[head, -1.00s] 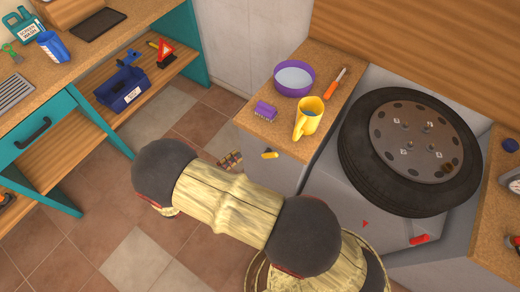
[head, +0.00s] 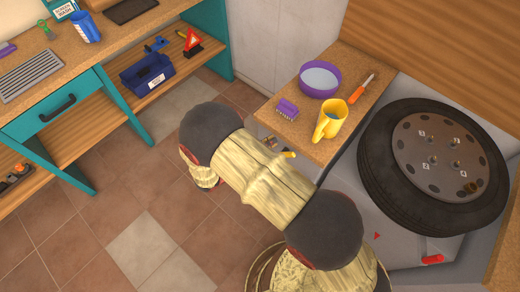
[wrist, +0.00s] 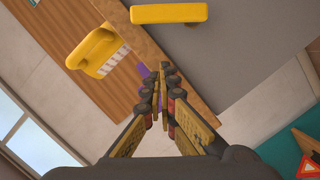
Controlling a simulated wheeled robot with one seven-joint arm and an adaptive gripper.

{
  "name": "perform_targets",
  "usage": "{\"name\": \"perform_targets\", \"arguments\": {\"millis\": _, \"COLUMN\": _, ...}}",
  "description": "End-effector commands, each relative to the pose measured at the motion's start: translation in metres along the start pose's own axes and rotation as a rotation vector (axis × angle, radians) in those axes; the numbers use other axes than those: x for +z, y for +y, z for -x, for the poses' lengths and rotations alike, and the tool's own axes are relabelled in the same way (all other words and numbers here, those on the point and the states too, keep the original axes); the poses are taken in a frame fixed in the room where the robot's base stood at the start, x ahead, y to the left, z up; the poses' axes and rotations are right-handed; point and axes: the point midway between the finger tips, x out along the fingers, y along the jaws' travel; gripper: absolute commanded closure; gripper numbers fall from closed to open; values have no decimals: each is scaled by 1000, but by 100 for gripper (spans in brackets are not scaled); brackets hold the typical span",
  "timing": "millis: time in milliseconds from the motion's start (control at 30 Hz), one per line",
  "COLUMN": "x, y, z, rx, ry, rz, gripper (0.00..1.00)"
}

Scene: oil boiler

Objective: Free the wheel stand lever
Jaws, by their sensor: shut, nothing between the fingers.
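The grey wheel stand (head: 400,236) holds a black tyre (head: 376,170) with a brown steel disc. A red handle (head: 432,259) shows low on its front, beside a small red triangle mark. A yellow handle (head: 288,154) sticks out under the wooden worktop, left of the stand. In the wrist view a yellow bar (wrist: 168,13) stands out over a grey panel. My gripper (head: 270,143) is just left of the yellow handle, partly hidden by my arm. In the wrist view my gripper (wrist: 160,72) is shut and empty, its tips apart from the bar.
The worktop (head: 312,148) bears a purple bowl (head: 320,79), a yellow jug (head: 330,119), a purple brush (head: 287,109) and an orange-handled tool (head: 361,89). A teal workbench (head: 85,93) stands at the left. The tiled floor between is clear.

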Motion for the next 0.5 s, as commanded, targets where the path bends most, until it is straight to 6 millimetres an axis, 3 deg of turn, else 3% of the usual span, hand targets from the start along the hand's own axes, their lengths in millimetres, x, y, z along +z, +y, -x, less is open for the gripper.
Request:
{"name": "perform_targets", "arguments": {"millis": 67, "x": 2, "y": 0, "z": -16, "rx": 3, "ry": -3, "rz": 0, "gripper": 100}}
{"name": "perform_targets", "arguments": {"millis": 300, "x": 32, "y": -1, "z": -21, "rx": 0, "ry": 0, "rz": 2, "gripper": 100}}
{"name": "perform_targets", "arguments": {"millis": 500, "x": 39, "y": 0, "z": -23, "rx": 0, "ry": 0, "rz": 0, "gripper": 100}}
